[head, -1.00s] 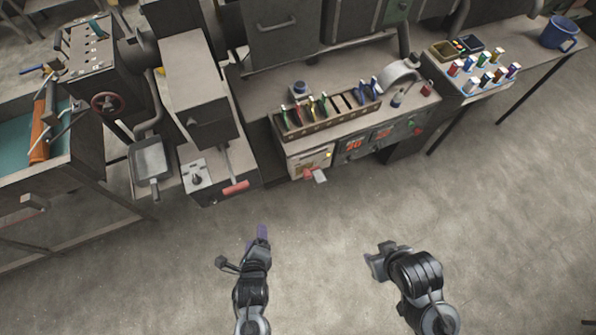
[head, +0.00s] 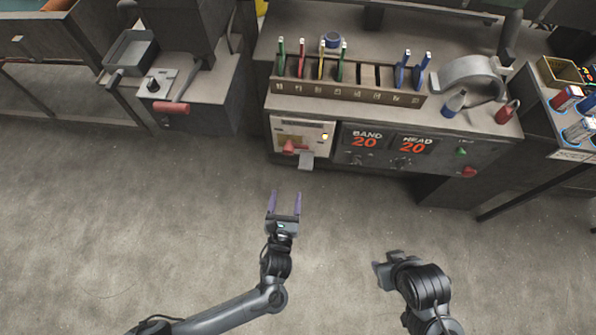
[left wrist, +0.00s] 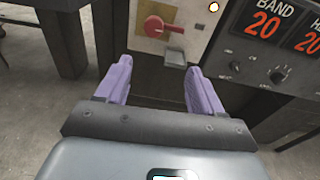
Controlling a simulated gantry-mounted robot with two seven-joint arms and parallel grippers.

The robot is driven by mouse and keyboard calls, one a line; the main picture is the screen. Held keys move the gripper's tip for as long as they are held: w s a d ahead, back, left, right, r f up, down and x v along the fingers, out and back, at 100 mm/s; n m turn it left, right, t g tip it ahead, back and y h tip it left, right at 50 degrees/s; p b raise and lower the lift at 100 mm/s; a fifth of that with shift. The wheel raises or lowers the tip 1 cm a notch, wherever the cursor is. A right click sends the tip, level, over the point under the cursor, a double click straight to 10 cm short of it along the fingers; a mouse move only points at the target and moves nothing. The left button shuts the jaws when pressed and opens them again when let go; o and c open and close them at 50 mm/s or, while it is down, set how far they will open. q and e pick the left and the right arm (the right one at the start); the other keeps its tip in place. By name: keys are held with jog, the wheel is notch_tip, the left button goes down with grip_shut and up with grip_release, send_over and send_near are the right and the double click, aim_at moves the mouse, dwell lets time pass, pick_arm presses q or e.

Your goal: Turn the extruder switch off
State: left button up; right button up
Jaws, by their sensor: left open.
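The extruder switch is a red handle (head: 293,147) on a cream panel (head: 317,130) at the left end of the bench front. It also shows at the top of the left wrist view (left wrist: 163,24), pointing to the right. A lit yellow lamp (head: 325,136) is to its upper right. My left gripper (head: 285,197) is open and empty, in front of and below the panel, apart from the switch. Its two purple fingers (left wrist: 158,68) point toward the panel in the left wrist view. My right gripper (head: 383,271) hangs over the floor, its jaws unclear.
A grey tab (head: 306,161) sticks out below the switch. Right of the panel are BAND and HEAD displays (head: 390,142), both reading 20, with knobs, and a red button (head: 468,171). A rack of coloured tools (head: 350,92) stands above. The floor in front is clear.

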aim_at(288, 154)
pick_arm(q)
jog(key=shift+t, duration=0.5)
jog(key=w+b, duration=0.2)
jog(key=w, duration=0.2)
jog(key=w+b, duration=0.3)
jog(key=w, duration=0.1)
jog(key=w+f+b, duration=0.1)
jog(key=w+b, duration=0.1)
jog(key=w, duration=0.3)
jog(key=shift+d+b, duration=0.2)
jog(key=shift+b, duration=0.2)
jog(key=shift+w+d, duration=0.1)
jog(key=shift+w, duration=0.6)
jog(key=shift+w+b, duration=0.3)
jog(key=shift+b, duration=0.05)
pick_arm(e)
notch_tip(288, 154, down, 10)
jog(key=a, duration=0.1)
jog(key=shift+a+f, duration=0.15)
jog(key=shift+a, duration=0.25)
jog(key=shift+w, duration=0.1)
pick_arm(q)
jog(key=c, duration=1.1)
jog(key=shift+o, duration=0.2)
jog(key=shift+r, duration=0.1)
